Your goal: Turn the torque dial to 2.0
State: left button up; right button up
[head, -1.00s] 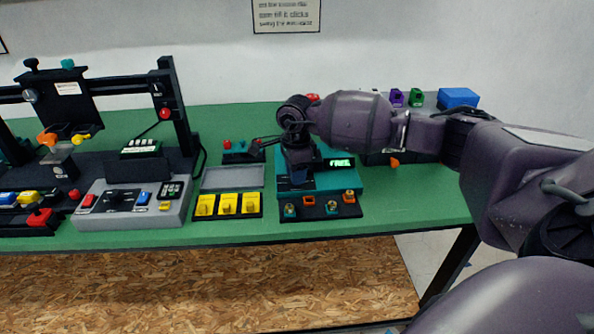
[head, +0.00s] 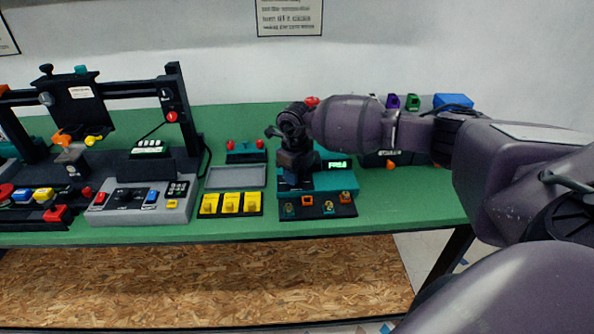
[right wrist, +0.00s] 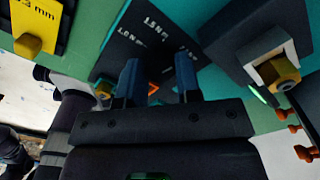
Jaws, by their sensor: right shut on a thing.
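The teal torque unit (head: 347,181) stands at the bench's front right of centre, with a small green-lit display (head: 337,164) whose text is too small to read surely. My right gripper (head: 295,182) reaches down onto its left part. In the right wrist view, the two blue fingers of my right gripper (right wrist: 159,65) point at a dark plate (right wrist: 130,32) marked with torque values, of which 1.5 and 1.0 can be made out. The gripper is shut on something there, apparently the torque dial. The dial and its pointer are hidden by the fingers. My left gripper is out of view.
A dark strip with small sockets (head: 320,210) lies in front of the unit. Yellow blocks (head: 231,204) and a grey tray (head: 235,177) lie to the left, beside a grey control box (head: 143,201). A blue box (head: 453,101) is at the back right.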

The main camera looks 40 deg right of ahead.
jog(key=m+p, duration=0.1)
jog(key=m, duration=0.1)
jog(key=shift+m, duration=0.6)
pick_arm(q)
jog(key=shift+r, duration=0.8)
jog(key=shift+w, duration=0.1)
pick_arm(e)
jog(key=o, duration=0.9)
